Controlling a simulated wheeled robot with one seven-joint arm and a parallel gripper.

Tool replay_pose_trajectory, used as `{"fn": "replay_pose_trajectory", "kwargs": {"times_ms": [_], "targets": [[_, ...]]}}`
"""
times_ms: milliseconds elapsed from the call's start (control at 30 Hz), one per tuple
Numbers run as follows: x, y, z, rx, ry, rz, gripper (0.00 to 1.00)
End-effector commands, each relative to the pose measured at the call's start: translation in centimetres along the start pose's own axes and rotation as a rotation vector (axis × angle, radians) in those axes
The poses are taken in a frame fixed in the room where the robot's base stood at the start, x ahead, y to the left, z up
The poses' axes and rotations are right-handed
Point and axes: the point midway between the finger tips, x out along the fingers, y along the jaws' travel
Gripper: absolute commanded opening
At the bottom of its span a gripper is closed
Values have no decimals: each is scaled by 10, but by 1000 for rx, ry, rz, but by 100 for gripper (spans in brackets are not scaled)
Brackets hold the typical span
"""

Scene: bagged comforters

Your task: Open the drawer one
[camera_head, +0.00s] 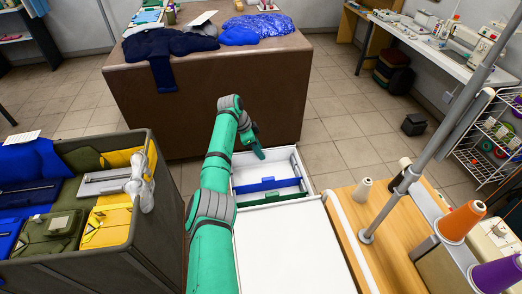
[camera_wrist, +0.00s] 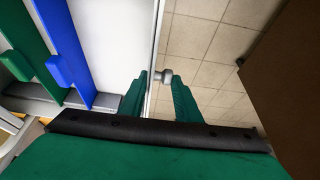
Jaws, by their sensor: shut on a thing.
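A white drawer (camera_head: 305,174) stands pulled out from the far end of a white-topped cabinet (camera_head: 285,245). Inside it are a blue divider (camera_head: 268,185) and a green divider (camera_head: 262,199); both show at the left of the wrist view. My gripper (camera_head: 261,155) is at the drawer's far front edge. The exact contact is partly hidden by the fingers.
A brown table (camera_head: 205,90) with folded blue clothes stands just beyond the drawer. A grey bin (camera_head: 105,255) of bags is at the left. A wooden table (camera_head: 375,235) with thread spools is at the right. Tiled floor (camera_head: 335,130) lies open right of the brown table.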

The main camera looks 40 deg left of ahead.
Motion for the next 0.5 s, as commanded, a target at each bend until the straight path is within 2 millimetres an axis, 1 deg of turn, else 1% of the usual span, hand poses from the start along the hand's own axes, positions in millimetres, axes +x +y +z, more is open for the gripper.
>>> {"fn": "replay_pose_trajectory", "kwargs": {"times_ms": [33, 67, 100, 367, 500], "targets": [[1, 1, -1, 0, 2, 2, 32], [1, 1, 0, 0, 2, 2, 40], [0, 0, 0, -1, 1, 2, 42], [0, 1, -1, 2, 1, 2, 42], [-7, 1, -3, 4, 1, 2, 42]]}}
